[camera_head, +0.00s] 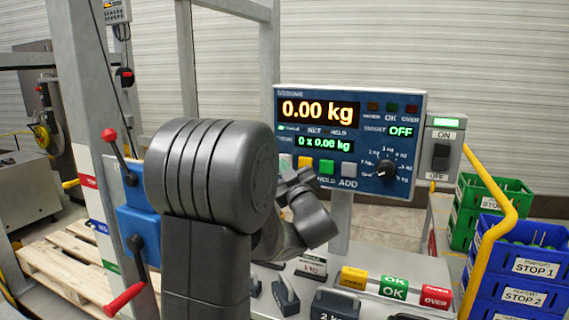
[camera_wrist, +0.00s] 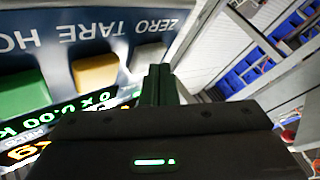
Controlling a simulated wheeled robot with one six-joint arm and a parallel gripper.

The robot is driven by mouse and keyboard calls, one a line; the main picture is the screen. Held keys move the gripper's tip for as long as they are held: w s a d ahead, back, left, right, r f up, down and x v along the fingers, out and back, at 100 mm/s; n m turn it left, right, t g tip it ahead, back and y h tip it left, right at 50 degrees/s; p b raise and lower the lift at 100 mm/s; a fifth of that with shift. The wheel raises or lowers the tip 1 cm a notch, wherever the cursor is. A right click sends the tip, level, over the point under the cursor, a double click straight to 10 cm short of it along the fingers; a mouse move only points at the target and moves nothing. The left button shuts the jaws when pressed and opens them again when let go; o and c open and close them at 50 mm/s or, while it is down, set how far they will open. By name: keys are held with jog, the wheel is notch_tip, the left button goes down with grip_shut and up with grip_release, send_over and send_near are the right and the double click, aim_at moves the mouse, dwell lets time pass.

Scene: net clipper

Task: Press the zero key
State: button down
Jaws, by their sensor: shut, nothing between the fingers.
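The zero key (camera_wrist: 148,57) is a pale grey-white button on the blue panel, beside the upside-down ZERO label in the wrist view. My gripper (camera_wrist: 158,72) is shut and empty. Its dark fingertips are just right of and slightly below the zero key in that view; I cannot tell if they touch the panel. In the head view the zero key (camera_head: 285,161) is the leftmost of the row, partly hidden by my arm. My gripper (camera_head: 292,180) is there in front of the panel's lower left. The weighing panel (camera_head: 400,150) reads 0.00 kg and 0 x 0.00 kg.
The yellow TARE key (camera_wrist: 95,72) and green HOLD key (camera_wrist: 22,95) sit beside the zero key. A black knob (camera_head: 386,170) and a power switch (camera_head: 441,157) are to the right. Weights (camera_head: 335,303) stand below. A yellow rail (camera_head: 490,240) and blue crates (camera_head: 520,270) are at right.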

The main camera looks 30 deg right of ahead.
dwell(0.4)
jog(key=shift+s+a+b, duration=0.5)
jog(key=shift+a+b, duration=0.05)
jog(key=shift+a, duration=0.05)
jog(key=s+a+b, duration=0.2)
jog(key=s+a, duration=0.1)
jog(key=shift+s+a, duration=0.1)
jog(key=shift+a, duration=0.3)
jog(key=shift+d, duration=0.1)
dwell(0.6)
jog(key=shift+s+a+p, duration=1.1)
jog(key=shift+s+a, duration=0.15)
jog(key=shift+a, duration=0.3)
